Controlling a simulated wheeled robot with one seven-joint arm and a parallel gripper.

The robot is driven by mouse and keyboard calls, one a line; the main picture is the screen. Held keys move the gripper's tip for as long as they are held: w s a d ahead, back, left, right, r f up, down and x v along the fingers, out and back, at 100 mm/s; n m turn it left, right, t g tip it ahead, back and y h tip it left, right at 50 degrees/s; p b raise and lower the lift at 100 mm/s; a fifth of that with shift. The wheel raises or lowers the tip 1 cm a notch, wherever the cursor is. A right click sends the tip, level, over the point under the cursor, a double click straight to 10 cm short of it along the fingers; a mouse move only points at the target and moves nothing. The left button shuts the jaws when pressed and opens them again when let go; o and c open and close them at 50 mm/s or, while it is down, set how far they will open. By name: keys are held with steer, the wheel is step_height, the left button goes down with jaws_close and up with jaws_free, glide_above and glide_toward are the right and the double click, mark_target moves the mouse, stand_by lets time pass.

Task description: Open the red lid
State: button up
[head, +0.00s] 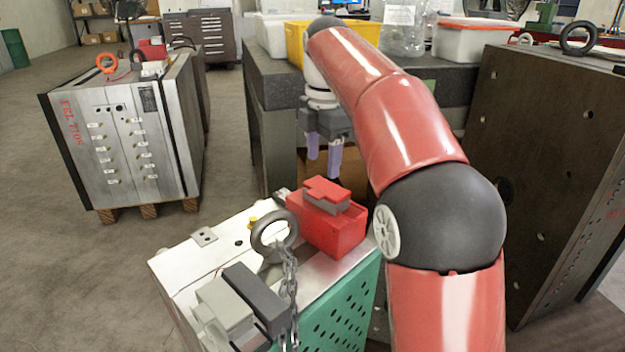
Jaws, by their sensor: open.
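A red box (338,232) with a smaller red lid piece (327,191) on top sits on the near mould base (205,262). A grey band shows under the front of the lid piece, and I cannot tell whether the lid is shut or slightly raised. My gripper (323,162) points down with its pale purple fingers apart and nothing visible between them. In the head view it appears just above and behind the lid piece, apart from it. My red and black arm hides what lies right of the gripper.
A dark ring (275,231) with a hanging chain (289,290) stands left of the red box. A grey-topped housing (230,308) is nearer. A dark table (270,80) holds a yellow bin (295,42) and a red-lidded white container (470,40). A large dark plate (540,150) stands right.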

mark_target(314, 194)
steer(key=w+n, duration=0.1)
steer(key=w+a+f+n, duration=0.1)
steer(key=shift+w+a+n+g, duration=0.3)
steer(key=shift+n, duration=0.1)
step_height(314, 194, down, 7)
steer(key=shift+f+b, duration=0.15)
steer(key=shift+b, duration=0.95)
jaws_close()
